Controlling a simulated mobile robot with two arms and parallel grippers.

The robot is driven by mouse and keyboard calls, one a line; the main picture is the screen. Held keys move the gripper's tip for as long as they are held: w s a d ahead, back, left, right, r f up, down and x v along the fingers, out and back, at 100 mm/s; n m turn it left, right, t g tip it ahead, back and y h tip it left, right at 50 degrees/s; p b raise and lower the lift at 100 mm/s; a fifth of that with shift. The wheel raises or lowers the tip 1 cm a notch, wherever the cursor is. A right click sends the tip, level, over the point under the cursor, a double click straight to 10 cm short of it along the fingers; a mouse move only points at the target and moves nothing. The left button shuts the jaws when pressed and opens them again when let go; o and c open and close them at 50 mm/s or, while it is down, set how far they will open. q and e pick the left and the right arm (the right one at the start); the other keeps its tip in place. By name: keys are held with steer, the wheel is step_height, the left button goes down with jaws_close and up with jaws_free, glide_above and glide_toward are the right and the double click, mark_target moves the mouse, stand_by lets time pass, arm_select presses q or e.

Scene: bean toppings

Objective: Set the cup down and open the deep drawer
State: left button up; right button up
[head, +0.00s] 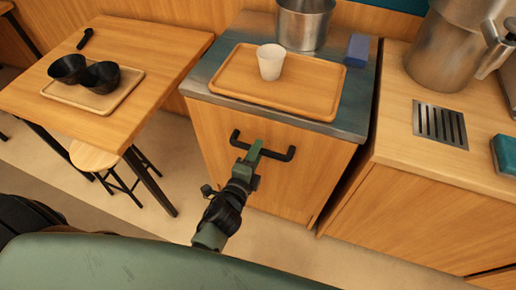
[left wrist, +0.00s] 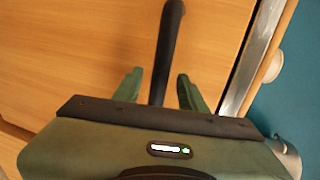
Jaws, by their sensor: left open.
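The white cup (head: 270,62) stands upright on the wooden tray (head: 312,98) on top of the cabinet. The deep drawer (head: 214,124) is the cabinet's wooden front, and it looks shut. Its dark bar handle (head: 284,154) runs across the upper front. My left gripper (head: 254,148) is at the handle. In the left wrist view the open fingers (left wrist: 160,90) stand on either side of the handle bar (left wrist: 166,50), with gaps visible. My right gripper is not in view.
A steel pot (head: 304,25) and a blue block (head: 357,50) stand behind the tray. A wooden table (head: 140,45) with dark cups (head: 100,77) is at the left. A counter with a metal grate (head: 440,123) is at the right. The floor before the drawer is largely clear.

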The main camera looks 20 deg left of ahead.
arm_select(q)
steer(key=shift+x, duration=0.95)
jaws_close()
stand_by(0.7)
